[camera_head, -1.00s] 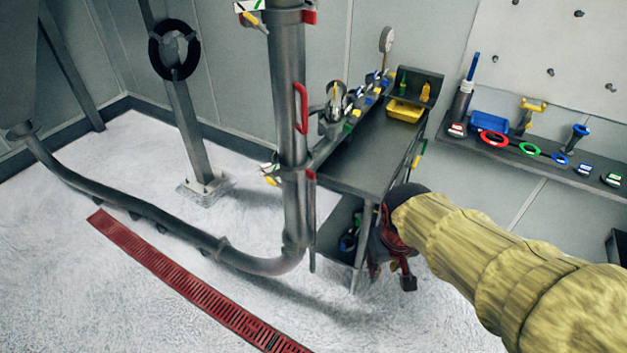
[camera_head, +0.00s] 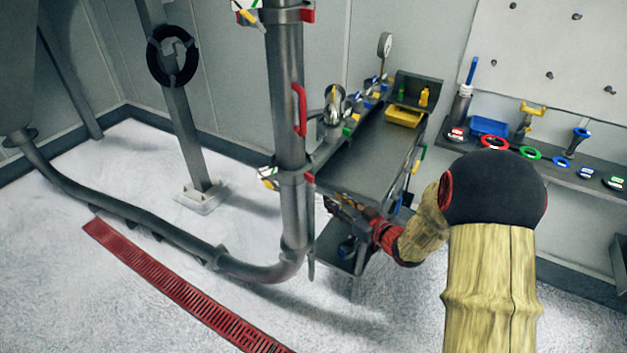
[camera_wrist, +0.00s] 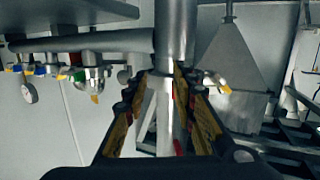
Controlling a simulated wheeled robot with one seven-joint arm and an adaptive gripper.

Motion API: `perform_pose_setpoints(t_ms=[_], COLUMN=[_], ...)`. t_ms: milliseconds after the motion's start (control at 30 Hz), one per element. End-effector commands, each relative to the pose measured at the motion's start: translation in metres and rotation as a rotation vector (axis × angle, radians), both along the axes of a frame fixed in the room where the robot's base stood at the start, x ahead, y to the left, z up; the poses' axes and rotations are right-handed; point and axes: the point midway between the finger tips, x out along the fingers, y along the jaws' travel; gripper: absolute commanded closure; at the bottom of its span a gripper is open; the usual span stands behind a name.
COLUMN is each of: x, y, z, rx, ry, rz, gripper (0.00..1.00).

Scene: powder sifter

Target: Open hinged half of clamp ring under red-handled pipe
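The vertical grey pipe (camera_head: 288,140) with a red handle (camera_head: 299,110) stands left of the bench. Below the handle, a clamp ring (camera_head: 293,181) surrounds the pipe, with a red part on its right and yellow, green and white parts on its left. Its hinge state is too small to tell. My gripper (camera_head: 335,203) is right of the pipe, slightly below the ring. In the wrist view, which looks upside down, my gripper (camera_wrist: 170,82) is open, its yellow-padded fingers spread with the pipe (camera_wrist: 176,35) between them in view. Contact cannot be told; the fingers partly hide the ring.
A grey bench (camera_head: 378,150) with a yellow bin (camera_head: 404,116) stands close behind my gripper. Another clamp (camera_head: 284,15) sits higher on the pipe. The pipe bends left near the floor beside a red grate (camera_head: 180,285). A wall shelf (camera_head: 470,142) holds coloured parts.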

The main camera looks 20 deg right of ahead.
Motion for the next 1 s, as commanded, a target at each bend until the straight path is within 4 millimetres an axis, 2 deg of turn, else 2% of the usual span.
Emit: perform_pose_setpoints(t_ms=[33, 100, 233, 367, 700, 1000], x=[0.000, -0.002, -0.002, 0.008, 0.053, 0.068], y=[0.008, 0.016, 0.022, 0.026, 0.047, 0.052], z=[0.015, 0.030, 0.044, 0.045, 0.044, 0.046], rx=[0.024, 0.055, 0.091, 0.099, 0.097, 0.099], ry=[-0.047, -0.096, -0.141, -0.142, -0.141, -0.140], rz=[0.029, 0.060, 0.078, 0.079, 0.078, 0.075], gripper=[0.73, 0.73, 0.73, 0.73, 0.73, 0.73])
